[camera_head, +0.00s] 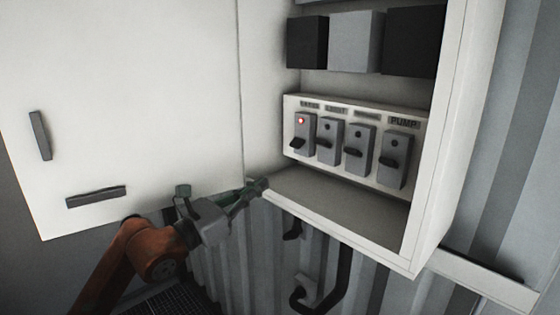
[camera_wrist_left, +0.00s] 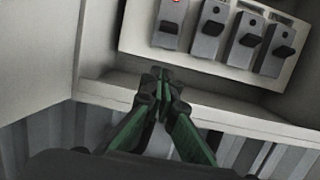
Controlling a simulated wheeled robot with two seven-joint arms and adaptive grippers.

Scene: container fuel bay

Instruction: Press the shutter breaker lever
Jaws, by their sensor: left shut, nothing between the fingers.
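A panel of several breakers sits inside an open white cabinet. The leftmost breaker (camera_head: 307,122) has a lit red lamp and a black lever (camera_head: 297,143); it also shows in the left wrist view (camera_wrist_left: 171,14). The other breakers, such as the second (camera_head: 329,132), have dark lamps. The rightmost label reads PUMP; the others are too blurred to read surely, so I cannot tell which is the shutter breaker. My left gripper (camera_head: 262,185) is shut and empty at the cabinet's front lower edge, below and left of the panel, apart from every lever. In the left wrist view its fingertips (camera_wrist_left: 161,74) point toward the panel.
The cabinet's open door (camera_head: 130,90) fills the left. A cabinet floor ledge (camera_head: 340,198) lies below the breakers, and its right side wall (camera_head: 448,130) stands forward. Dark and grey boxes (camera_head: 355,42) are above. A black curved handle (camera_head: 335,285) hangs below.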

